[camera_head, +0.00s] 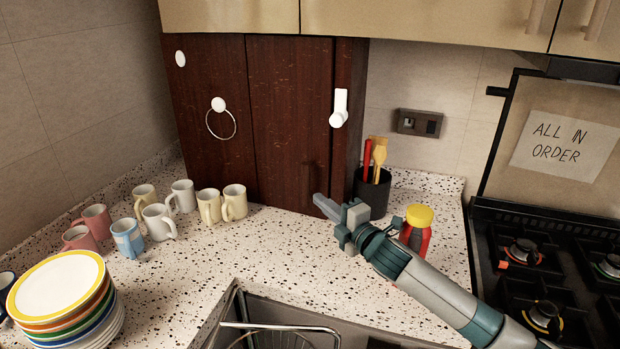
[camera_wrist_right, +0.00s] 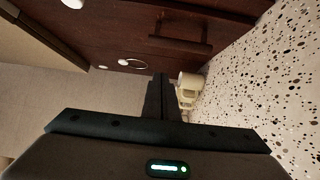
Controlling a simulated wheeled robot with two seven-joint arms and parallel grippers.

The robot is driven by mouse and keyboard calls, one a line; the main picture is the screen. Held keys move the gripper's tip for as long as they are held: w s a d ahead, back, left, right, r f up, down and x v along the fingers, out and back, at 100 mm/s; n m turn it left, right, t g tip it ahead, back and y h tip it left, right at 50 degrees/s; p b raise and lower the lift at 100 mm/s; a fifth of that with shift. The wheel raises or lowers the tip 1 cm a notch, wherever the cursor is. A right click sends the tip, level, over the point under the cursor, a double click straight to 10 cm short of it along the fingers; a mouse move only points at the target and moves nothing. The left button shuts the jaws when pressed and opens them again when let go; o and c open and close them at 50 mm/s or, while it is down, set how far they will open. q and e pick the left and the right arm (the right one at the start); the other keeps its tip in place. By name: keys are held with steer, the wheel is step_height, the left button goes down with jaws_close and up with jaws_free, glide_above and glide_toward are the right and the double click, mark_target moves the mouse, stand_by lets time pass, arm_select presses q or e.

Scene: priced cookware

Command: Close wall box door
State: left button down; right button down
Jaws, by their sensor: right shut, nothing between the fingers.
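The wall box (camera_head: 285,110) is a dark brown wooden cabinet in the back corner, under the upper cupboards. Its front has two panels that look flush in the head view; I cannot tell whether a small gap is left. My right gripper (camera_head: 318,200) is shut and empty, in front of the right panel's lower part. My left gripper is out of view.
Several mugs (camera_head: 156,221) stand on the speckled counter (camera_head: 290,245) left of my gripper. Stacked plates (camera_head: 62,287) are at front left. A black utensil holder (camera_head: 373,192) and a yellow-capped shaker (camera_head: 419,217) stand near my arm. The stove is right, the sink in front.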

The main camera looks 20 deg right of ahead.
steer(key=w+p, duration=0.4)
steer(key=w, duration=0.6)
steer(key=shift+w+a, duration=0.25)
steer(key=shift+a, duration=0.05)
steer(key=shift+d, duration=0.1)
